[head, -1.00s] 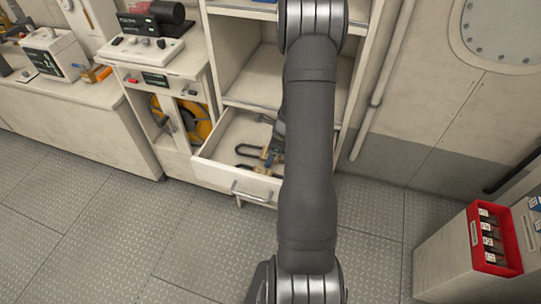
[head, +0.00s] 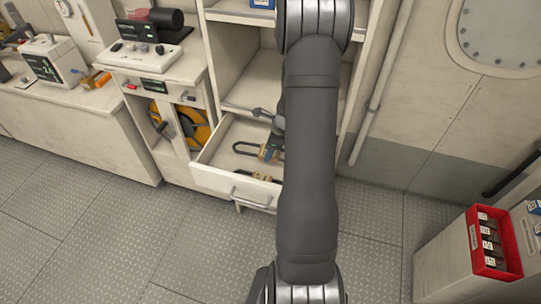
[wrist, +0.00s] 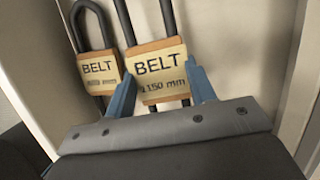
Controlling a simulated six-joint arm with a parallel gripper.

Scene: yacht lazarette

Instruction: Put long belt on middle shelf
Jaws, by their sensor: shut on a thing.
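My gripper (wrist: 160,92) is shut on the yellow-and-orange tag of a black belt (wrist: 158,72), with blue fingers at both sides of the tag. The tag reads "BELT" and what looks like 1150 mm. A second black belt (wrist: 97,69) with a smaller tag lies to its left; its number is too blurred to read. In the head view, tagged belts (head: 262,176) show in the open drawer (head: 236,187), and my arm hides most of the gripper. I cannot tell whether the held belt is clear of the drawer floor.
Above the drawer is an open cabinet bay with a shelf board (head: 238,106); a higher board (head: 238,16) holds a blue item. My arm hides their right part. A counter with devices (head: 150,55) stands left. A red bin (head: 490,240) is at lower right.

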